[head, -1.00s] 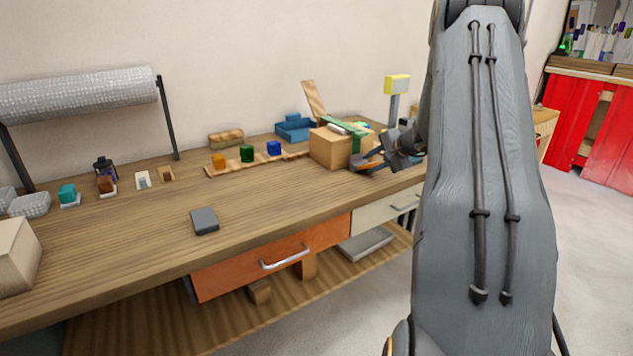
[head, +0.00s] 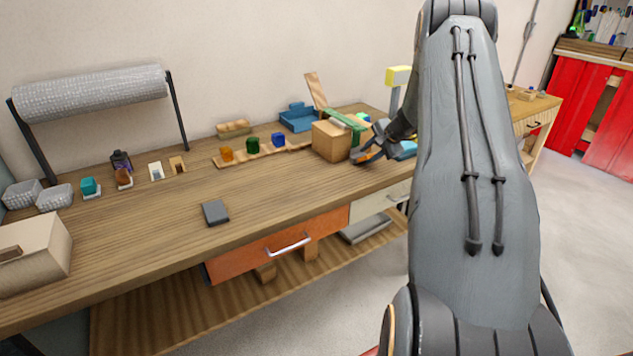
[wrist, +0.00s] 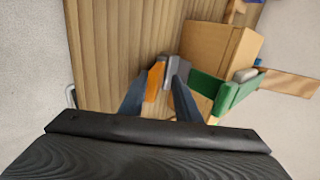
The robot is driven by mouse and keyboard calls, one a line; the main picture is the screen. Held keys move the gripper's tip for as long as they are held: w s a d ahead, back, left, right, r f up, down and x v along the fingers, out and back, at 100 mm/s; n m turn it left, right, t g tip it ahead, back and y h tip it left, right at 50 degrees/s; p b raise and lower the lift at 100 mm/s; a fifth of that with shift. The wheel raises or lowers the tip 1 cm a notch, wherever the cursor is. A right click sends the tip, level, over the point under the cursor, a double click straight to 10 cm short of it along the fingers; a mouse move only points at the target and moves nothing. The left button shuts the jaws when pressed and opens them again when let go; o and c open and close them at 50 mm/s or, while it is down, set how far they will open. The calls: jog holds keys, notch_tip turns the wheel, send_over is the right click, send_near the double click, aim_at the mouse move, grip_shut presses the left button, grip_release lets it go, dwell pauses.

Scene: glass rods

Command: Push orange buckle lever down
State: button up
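The orange buckle lever (wrist: 154,82) shows in the wrist view beside a grey block-like piece (wrist: 173,72), close to the front of the box. In the head view a small orange patch (head: 368,156) shows at my fingers. My gripper (wrist: 164,84) has its two dark blue fingers apart, with the orange lever along the inner side of the left finger. Whether they touch cannot be told. A brown box (head: 331,141) with a green strap (head: 347,121) stands next to my gripper. The green strap also shows in the wrist view (wrist: 228,95).
A blue tray (head: 298,120) and a wooden strip with coloured cubes (head: 252,146) lie left of the box. A yellow-topped post (head: 398,76) stands behind my gripper. A dark grey slab (head: 215,212) lies on the bench (head: 150,240).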

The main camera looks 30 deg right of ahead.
jog(key=b+v, duration=0.3)
jog(key=v, duration=0.5)
jog(key=s+a+f+n+g+b, duration=0.1)
jog(key=s+a+n, duration=0.3)
jog(key=a, duration=1)
jog(key=s+a+f+n+g+y+b, duration=0.1)
jog(key=s+a+f+n+g+b, duration=0.1)
jog(key=a, duration=1.3)
jog(key=shift+s+a+n+g+y, duration=0.3)
jog(key=shift+s+n+g, duration=0.5)
jog(key=shift+s+n, duration=0.5)
jog(key=shift+s+a, duration=0.1)
jog(key=shift+s, duration=0.15)
